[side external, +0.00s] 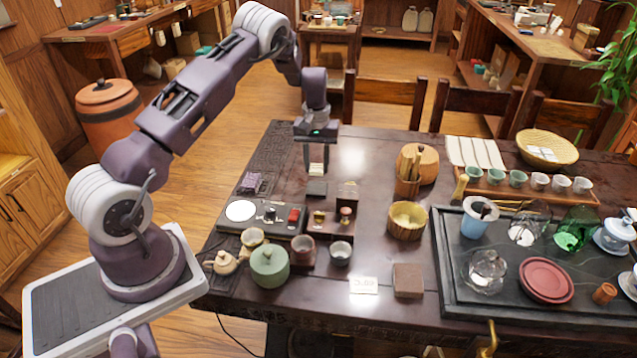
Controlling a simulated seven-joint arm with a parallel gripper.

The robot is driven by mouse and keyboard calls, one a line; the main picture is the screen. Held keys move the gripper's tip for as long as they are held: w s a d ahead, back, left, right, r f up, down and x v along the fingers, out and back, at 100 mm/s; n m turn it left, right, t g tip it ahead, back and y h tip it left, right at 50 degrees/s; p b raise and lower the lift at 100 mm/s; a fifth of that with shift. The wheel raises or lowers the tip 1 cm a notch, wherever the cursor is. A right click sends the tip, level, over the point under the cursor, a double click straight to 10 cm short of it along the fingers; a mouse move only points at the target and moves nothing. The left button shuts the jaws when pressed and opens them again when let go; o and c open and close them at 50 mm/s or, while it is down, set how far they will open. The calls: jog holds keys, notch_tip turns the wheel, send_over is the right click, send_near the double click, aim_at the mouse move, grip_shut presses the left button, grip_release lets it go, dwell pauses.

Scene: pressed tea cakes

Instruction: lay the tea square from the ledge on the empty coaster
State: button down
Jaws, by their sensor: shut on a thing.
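My gripper (316,167) points straight down over the left part of the dark table and is shut on a small pale tea square (316,170). The fingers hide part of the square. A dark square coaster (317,188) lies on the table just below and appears bare. The held square looks a little above it, but the exact gap is hard to tell. A low wooden ledge (331,230) stands nearer the camera, with small gold and dark red pieces on it.
A brownish upright piece (347,190) stands right of the coaster. A scale (241,211), a green lidded pot (269,266), a teapot (222,262) and cups are nearer the camera. A wooden canister (416,165) and a bamboo bowl (407,220) stand right. A black tray (450,290) holds glassware.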

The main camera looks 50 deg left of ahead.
aim_at(317, 189)
notch_tip(317, 189, down, 6)
jog(key=shift+r, duration=0.15)
jog(key=c, duration=0.9)
grip_release()
jog(key=shift+c, duration=0.2)
